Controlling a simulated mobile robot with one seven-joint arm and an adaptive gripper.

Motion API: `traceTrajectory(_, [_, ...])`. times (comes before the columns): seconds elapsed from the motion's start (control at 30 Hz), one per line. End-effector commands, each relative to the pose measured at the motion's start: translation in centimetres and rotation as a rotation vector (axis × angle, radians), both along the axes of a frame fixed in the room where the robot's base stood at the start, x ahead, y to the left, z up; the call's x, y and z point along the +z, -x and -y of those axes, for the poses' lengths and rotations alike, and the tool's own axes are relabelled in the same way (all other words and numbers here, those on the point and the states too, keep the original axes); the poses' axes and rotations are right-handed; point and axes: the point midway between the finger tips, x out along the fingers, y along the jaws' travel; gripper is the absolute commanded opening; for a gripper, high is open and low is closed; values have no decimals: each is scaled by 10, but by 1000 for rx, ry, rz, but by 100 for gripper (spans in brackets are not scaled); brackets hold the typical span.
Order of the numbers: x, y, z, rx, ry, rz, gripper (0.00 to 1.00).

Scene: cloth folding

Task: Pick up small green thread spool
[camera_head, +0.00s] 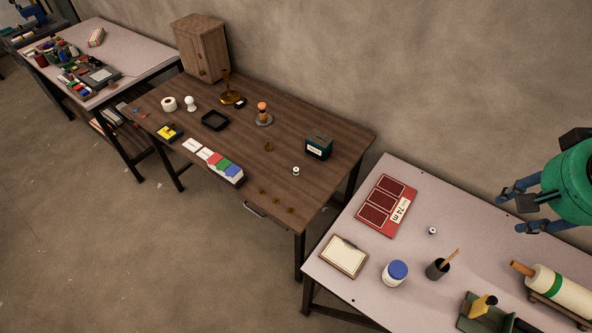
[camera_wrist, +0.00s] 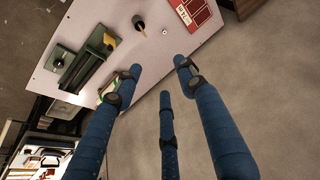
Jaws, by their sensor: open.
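A small spool (camera_head: 432,230) with pale ends stands on the light table, right of the red board; its thread colour is too small to tell. It also shows in the wrist view (camera_wrist: 165,31), beyond my fingertips. Another small spool (camera_head: 296,171), pale with a greenish tint, stands on the brown wooden table; I cannot tell for sure which is the green one. My gripper (camera_head: 511,211), with blue fingers, is above the right part of the light table. In the wrist view its fingers (camera_wrist: 160,75) are spread open and empty, apart from both spools.
Around the nearer spool are the red board (camera_head: 385,205), a dark cup with a stick (camera_head: 437,269), a blue-lidded jar (camera_head: 395,273), a clipboard (camera_head: 343,256) and a large white-green roll (camera_head: 556,290). Bare light tabletop (camera_head: 480,245) surrounds it. A teal box (camera_head: 319,146) stands near the other spool.

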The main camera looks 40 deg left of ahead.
Motion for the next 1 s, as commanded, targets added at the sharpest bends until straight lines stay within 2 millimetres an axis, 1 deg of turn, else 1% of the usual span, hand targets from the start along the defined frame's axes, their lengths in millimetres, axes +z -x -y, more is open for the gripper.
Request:
traceTrajectory(0.03, [2, -12, -10, 4, -3, -12, 40])
traceTrajectory(0.1, [4, -26, -22, 6, -8, -25, 40])
traceTrajectory(0.27, [5, -58, -52, 9, -18, -54, 40])
traceTrajectory(0.47, [0, -96, -94, 12, -26, -91, 40])
traceTrajectory(0.6, [-8, -120, -126, 13, -30, -116, 40])
traceTrajectory(0.77, [-20, -145, -166, 16, -31, -145, 40])
traceTrajectory(1.0, [-45, -177, -229, 16, -31, -187, 40])
